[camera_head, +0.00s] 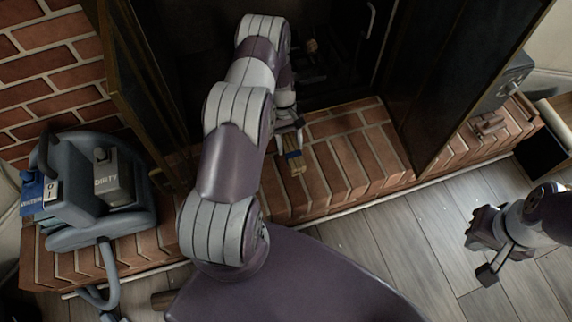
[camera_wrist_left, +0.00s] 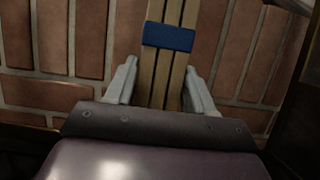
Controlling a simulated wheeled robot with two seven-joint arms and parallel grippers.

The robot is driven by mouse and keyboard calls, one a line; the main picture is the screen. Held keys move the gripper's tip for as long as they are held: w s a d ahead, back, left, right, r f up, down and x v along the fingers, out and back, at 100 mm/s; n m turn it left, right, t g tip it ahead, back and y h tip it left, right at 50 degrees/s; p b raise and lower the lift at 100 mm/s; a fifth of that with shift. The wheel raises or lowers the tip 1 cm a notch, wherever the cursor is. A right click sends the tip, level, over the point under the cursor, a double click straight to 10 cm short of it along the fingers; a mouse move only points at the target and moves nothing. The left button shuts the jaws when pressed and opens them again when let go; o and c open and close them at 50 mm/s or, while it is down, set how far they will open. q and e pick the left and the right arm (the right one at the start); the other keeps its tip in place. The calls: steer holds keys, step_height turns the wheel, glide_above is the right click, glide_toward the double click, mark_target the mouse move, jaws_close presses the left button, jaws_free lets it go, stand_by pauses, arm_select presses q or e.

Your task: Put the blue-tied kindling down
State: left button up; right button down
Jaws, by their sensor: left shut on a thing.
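The blue-tied kindling (camera_head: 295,164) is a small bundle of pale sticks with a blue band, over the brick hearth in front of the open fireplace. In the left wrist view the kindling (camera_wrist_left: 161,82) runs up between the two fingers, its blue band beyond the fingertips. My left gripper (camera_wrist_left: 160,75) is shut on the kindling; in the head view my arm partly hides the gripper (camera_head: 287,120). I cannot tell whether the sticks touch the bricks. My right gripper (camera_head: 478,258) is over the wooden floor at the right, empty, its fingers apart.
The brick hearth (camera_head: 345,160) is clear to the right of the kindling. Open fireplace doors stand at left (camera_head: 145,80) and right (camera_head: 440,90). A grey-blue vacuum-like machine (camera_head: 75,225) marked DIRTY sits at the hearth's left. A dark box (camera_head: 540,150) stands at far right.

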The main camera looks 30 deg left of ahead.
arm_select(q)
steer(key=s+f, duration=0.2)
steer(key=s, duration=0.1)
steer(key=s+f+b, duration=0.1)
steer(key=s, duration=0.1)
steer(key=shift+s+a+f, duration=0.1)
steer(key=shift+a, duration=0.25)
steer(key=shift+s+f, duration=0.15)
steer(key=shift+f, duration=0.15)
step_height(320, 180, down, 4)
steer(key=b, duration=0.2)
steer(key=shift+r+b, duration=0.1)
steer(key=shift+b, duration=0.25)
steer(key=shift+r, duration=0.2)
steer(key=shift+f, duration=0.1)
steer(key=o, duration=1.1)
steer(key=shift+o, duration=0.2)
